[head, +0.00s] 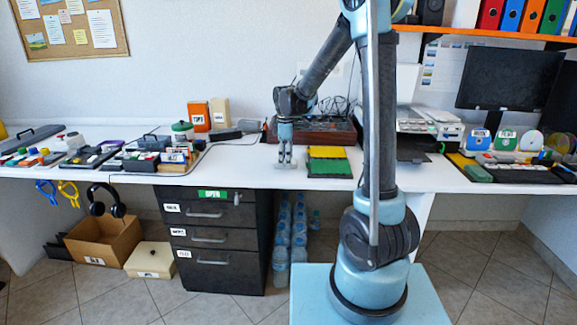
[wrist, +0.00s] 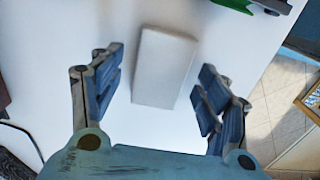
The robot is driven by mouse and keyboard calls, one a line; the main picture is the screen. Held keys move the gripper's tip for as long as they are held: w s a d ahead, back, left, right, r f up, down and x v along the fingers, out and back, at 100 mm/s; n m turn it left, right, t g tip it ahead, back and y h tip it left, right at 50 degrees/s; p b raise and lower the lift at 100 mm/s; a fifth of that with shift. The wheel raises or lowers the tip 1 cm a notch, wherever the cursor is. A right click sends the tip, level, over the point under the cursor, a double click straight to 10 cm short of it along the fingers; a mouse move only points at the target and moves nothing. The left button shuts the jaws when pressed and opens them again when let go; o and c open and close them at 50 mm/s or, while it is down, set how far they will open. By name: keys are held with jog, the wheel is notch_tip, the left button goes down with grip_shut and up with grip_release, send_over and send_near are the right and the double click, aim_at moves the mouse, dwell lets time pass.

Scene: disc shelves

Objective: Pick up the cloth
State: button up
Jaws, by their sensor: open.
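A pale grey-white rectangular piece, apparently the cloth (wrist: 165,72), lies flat on the white table in the wrist view. My gripper (wrist: 162,62) is open, with one blue finger on each side of the piece and clear gaps to both. In the head view my gripper (head: 285,157) points down just above the tabletop near its front edge. The piece is small and pale there, under the fingertips, and hard to make out. Nothing is held.
A yellow and green item (head: 328,168) lies just right of my gripper. A dark red-brown box of electronics (head: 325,133) stands behind it. Books and small boxes (head: 172,156) crowd the table to the left. The front edge, with black drawers (head: 210,240) below, is close.

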jog(key=shift+f, duration=0.15)
jog(key=c, duration=1.1)
jog(key=shift+c, duration=0.2)
notch_tip(320, 180, up, 10)
